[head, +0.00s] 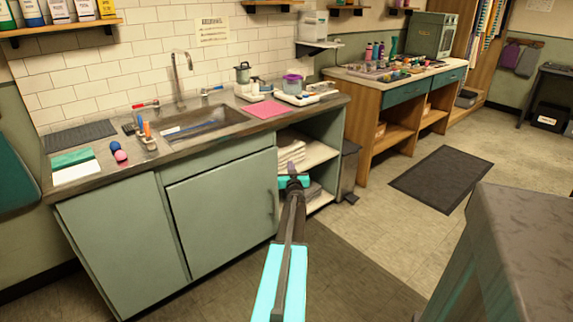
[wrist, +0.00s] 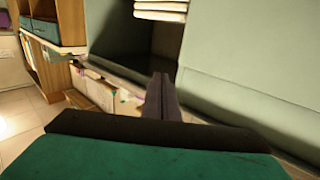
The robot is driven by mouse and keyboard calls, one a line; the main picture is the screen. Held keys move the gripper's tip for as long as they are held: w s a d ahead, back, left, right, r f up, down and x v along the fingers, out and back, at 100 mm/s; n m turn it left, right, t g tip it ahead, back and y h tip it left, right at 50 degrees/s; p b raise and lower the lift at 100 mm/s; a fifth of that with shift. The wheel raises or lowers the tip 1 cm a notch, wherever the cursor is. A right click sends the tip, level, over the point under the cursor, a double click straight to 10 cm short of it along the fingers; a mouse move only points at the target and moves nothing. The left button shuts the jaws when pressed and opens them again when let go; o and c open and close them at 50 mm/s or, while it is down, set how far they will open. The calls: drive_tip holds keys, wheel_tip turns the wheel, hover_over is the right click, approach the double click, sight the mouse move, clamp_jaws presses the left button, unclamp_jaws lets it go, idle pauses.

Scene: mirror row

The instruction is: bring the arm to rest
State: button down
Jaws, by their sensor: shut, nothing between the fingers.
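My arm (head: 281,275), cyan and dark grey, reaches forward from the bottom of the head view. My gripper (head: 291,168) is at its far end, in front of the open shelves at the right end of the sink cabinet. In the wrist view my gripper (wrist: 161,78) shows as dark fingers close together with nothing between them. The fingers appear apart from the cabinet, though the exact gap cannot be told.
The sink counter (head: 222,131) holds a pink cloth (head: 267,109), balls and small items. A grey bin (head: 349,170) stands beside its cabinet (head: 222,205). A dark mat (head: 441,178) lies on the floor. A grey-topped unit (head: 520,235) is close at right.

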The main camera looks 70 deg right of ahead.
drive_tip(key=shift+s, duration=0.1)
idle(0.5)
